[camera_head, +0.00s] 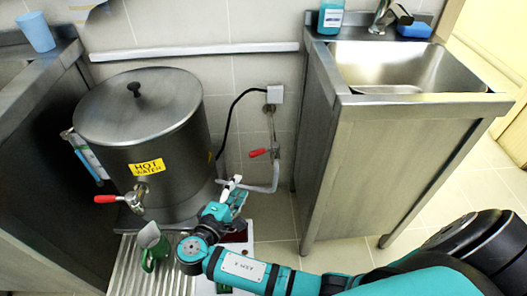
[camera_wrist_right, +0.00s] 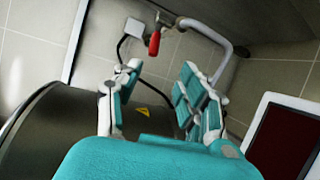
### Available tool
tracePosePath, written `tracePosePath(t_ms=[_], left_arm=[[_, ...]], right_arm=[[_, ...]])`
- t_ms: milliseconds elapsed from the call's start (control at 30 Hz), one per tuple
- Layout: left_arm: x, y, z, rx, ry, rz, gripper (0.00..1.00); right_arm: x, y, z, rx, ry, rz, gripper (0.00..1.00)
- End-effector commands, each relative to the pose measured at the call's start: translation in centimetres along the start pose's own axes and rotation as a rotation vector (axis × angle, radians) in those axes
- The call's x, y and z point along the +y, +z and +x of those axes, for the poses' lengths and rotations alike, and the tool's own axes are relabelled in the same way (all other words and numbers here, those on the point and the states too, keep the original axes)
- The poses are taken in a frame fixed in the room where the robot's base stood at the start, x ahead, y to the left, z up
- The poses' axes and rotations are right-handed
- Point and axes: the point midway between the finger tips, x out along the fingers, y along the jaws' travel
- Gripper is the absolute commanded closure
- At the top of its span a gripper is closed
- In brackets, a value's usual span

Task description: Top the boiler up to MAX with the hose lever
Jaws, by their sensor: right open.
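The boiler (camera_head: 140,110) is a large dark steel pot with a domed lid and a yellow HOT WATER label. Its sight gauge (camera_head: 88,157) is on the left side; its level and marks are too small to read. The red hose lever (camera_head: 258,152) sits on a valve on the wall pipe, right of the boiler. A grey hose (camera_head: 262,189) bends down from it towards the boiler. My right gripper (camera_head: 235,187) is below the lever and apart from it. In the right wrist view, the open, empty fingers (camera_wrist_right: 158,88) have the lever (camera_wrist_right: 154,43) beyond them. My left gripper is not in view.
A sink cabinet (camera_head: 350,150) stands right. A black cable (camera_head: 232,108) runs from a wall box. A dark red panel (camera_wrist_right: 283,140) shows beside my gripper.

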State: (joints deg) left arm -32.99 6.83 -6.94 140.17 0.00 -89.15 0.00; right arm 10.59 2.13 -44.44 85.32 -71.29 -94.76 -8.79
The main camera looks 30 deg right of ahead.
Motion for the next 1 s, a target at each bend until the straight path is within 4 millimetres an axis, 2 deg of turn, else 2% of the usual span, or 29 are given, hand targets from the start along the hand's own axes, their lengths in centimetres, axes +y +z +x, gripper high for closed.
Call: tracePosePath(t_ms=[67, 167, 367, 600, 800, 1000], left_arm=[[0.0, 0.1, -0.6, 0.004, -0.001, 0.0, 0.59], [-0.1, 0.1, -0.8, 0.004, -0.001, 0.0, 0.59], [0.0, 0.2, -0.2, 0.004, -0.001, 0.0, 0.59], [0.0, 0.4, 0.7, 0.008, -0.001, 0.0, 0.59], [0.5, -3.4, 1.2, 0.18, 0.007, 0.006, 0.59], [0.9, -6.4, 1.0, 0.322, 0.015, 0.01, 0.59]], right_arm=[[0.1, -0.2, -0.9, 0.014, 0.029, 0.0, 0.59], [0.3, -0.2, -0.6, 0.016, 0.041, 0.0, 0.59], [0.4, -0.2, 2.9, 0.014, 0.042, -0.002, 0.59], [0.5, -0.3, 8.3, 0.012, 0.04, -0.002, 0.59], [0.7, -0.4, 12.4, 0.013, 0.04, -0.002, 0.59], [0.8, -0.4, 15.1, 0.014, 0.038, -0.002, 0.59]])
